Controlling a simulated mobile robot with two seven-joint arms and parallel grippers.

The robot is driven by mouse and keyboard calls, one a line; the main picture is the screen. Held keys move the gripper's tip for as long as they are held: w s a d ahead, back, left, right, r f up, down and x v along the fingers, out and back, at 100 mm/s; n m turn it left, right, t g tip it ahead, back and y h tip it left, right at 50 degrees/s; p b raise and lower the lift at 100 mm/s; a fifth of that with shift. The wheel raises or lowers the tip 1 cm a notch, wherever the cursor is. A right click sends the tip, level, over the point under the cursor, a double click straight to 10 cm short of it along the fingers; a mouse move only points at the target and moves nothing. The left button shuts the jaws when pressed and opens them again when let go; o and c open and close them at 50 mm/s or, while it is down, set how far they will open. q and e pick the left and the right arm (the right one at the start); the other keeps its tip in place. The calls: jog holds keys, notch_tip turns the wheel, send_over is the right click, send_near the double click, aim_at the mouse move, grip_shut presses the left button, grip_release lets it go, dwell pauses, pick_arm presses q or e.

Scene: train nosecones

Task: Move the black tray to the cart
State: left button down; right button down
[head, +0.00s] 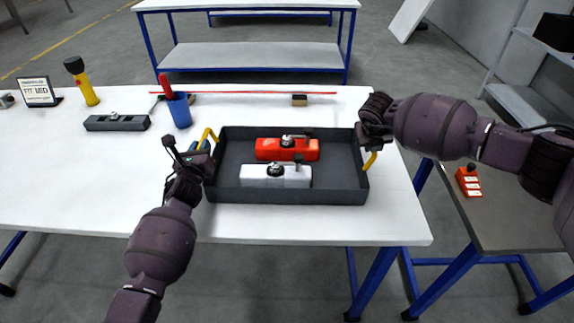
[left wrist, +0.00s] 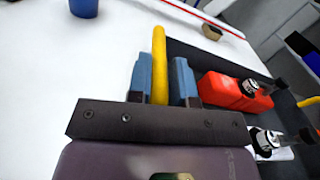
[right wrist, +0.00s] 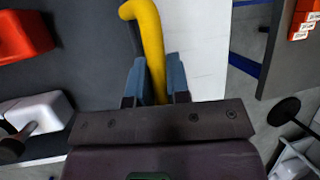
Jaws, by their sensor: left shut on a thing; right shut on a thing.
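The black tray (head: 325,196) rests on the white table (head: 90,190), with a yellow handle at each end. A red part (head: 268,150) and a white part (head: 258,173) lie in it, both with dark and metal fittings. My left gripper (head: 205,148) is shut on the left yellow handle (left wrist: 159,50). My right gripper (head: 370,146) is shut on the right yellow handle (right wrist: 149,35); its fingers are partly hidden in the head view. A grey-topped stand with blue legs (head: 500,228), which may be the cart, stands right of the table.
A small orange-red object (head: 468,182) sits on the grey stand, whose front is clear. A blue cup (head: 180,112), a dark block (head: 117,123), a yellow flashlight (head: 86,88) and a sign (head: 38,92) stand left. A red rod (head: 260,93) lies behind the tray.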

pick_arm(q)
jog(key=shift+r, duration=0.25)
pick_arm(e)
jog(key=shift+w+r, duration=0.1)
jog(key=shift+r, duration=0.15)
